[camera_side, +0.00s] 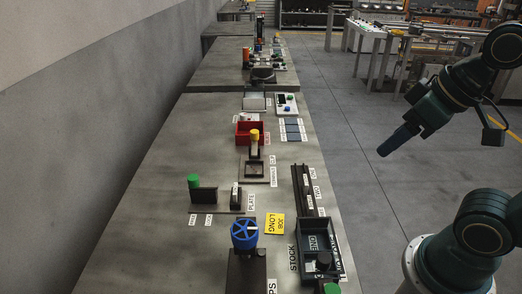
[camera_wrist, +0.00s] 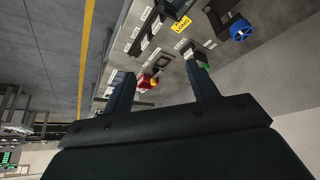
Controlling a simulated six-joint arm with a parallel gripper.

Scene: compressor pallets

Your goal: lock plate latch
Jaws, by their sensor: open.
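A dark fixture (camera_side: 204,195) with an upright plate, a green-topped post (camera_side: 193,181) and a small dark upright block (camera_side: 235,198) stands on the bench, left of the middle in the side view. A label beside it seems to read PLATE (camera_side: 252,202). I cannot tell which part is the latch or whether it is locked. My gripper (camera_side: 385,150) is in the air right of the bench, well apart from the fixture. In the wrist view my gripper (camera_wrist: 157,68) has its two fingers spread with nothing held between them.
The bench (camera_side: 150,240) also holds a blue handwheel (camera_side: 244,234), a yellow JOB LONG card (camera_side: 275,224), a black stock tray (camera_side: 304,245), a red bin (camera_side: 242,138) and a yellow-topped post (camera_side: 254,135). A wall runs along the left. The floor between bench and gripper is clear.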

